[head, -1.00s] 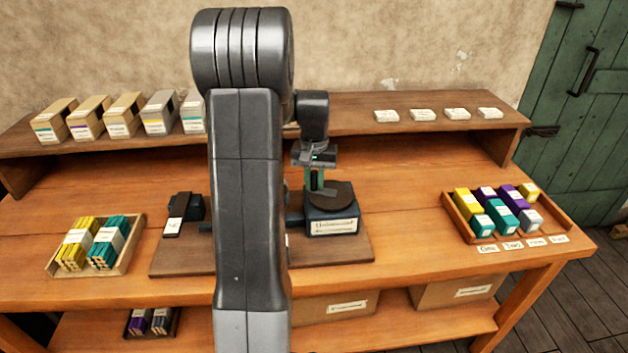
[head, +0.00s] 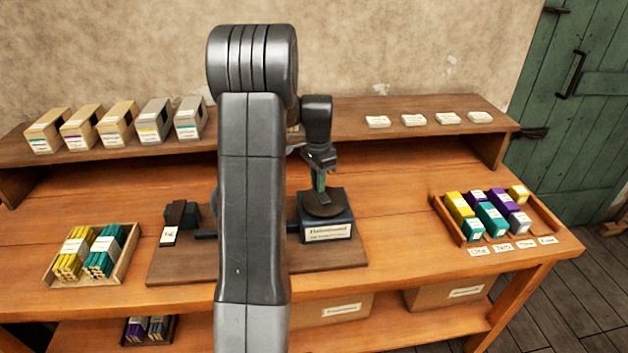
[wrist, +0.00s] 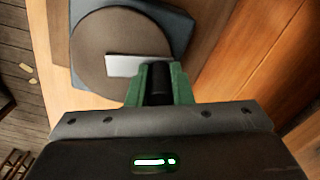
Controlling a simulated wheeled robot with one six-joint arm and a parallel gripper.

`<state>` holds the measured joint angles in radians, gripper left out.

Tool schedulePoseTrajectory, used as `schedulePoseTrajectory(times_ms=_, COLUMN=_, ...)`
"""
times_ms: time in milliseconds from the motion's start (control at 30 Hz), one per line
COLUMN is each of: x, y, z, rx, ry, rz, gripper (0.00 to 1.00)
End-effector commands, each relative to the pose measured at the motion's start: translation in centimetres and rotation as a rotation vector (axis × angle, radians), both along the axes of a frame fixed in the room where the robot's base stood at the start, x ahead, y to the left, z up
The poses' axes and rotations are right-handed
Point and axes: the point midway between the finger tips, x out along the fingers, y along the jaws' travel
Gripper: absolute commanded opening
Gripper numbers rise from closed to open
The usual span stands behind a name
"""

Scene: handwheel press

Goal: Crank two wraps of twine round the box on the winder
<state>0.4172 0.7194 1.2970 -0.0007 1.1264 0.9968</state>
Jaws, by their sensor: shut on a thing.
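My gripper (wrist: 160,83) is shut on a black upright knob (wrist: 160,88), with its green fingers on either side. The knob stands near the rim of a round brown disc (wrist: 95,50). A pale flat bar (wrist: 135,66) runs on the disc to the knob. In the head view my gripper (head: 319,182) is over the disc (head: 330,210), which sits on a dark blue labelled housing (head: 328,232). The label is too blurred to read. My arm hides the middle of the winder board (head: 180,265); no box or twine on it can be made out.
A dark block (head: 190,213) with a card stands at the board's left. A tray (head: 58,285) of yellow and teal bundles is further left. A divided tray (head: 560,222) of coloured boxes is at the right. Several cartons (head: 115,128) stand on the back shelf. Bare tabletop lies right of the board.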

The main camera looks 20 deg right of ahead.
Motion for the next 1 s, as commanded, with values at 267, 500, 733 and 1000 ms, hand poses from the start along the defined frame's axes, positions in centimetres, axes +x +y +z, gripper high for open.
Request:
schedulePoseTrajectory(times_ms=267, x=-0.1, y=-1.3, z=0.1, rx=-0.001, ry=0.0, rz=-0.263, gripper=0.0)
schedulePoseTrajectory(times_ms=500, x=-0.5, y=-2.2, z=0.1, rx=-0.001, ry=0.0, rz=-0.49, gripper=0.0)
schedulePoseTrajectory(times_ms=733, x=-1.0, y=-3.1, z=0.1, rx=-0.001, ry=-0.001, rz=-0.71, gripper=0.0)
schedulePoseTrajectory(times_ms=1000, x=-1.8, y=-3.9, z=0.1, rx=-0.001, ry=-0.001, rz=-0.956, gripper=0.0)
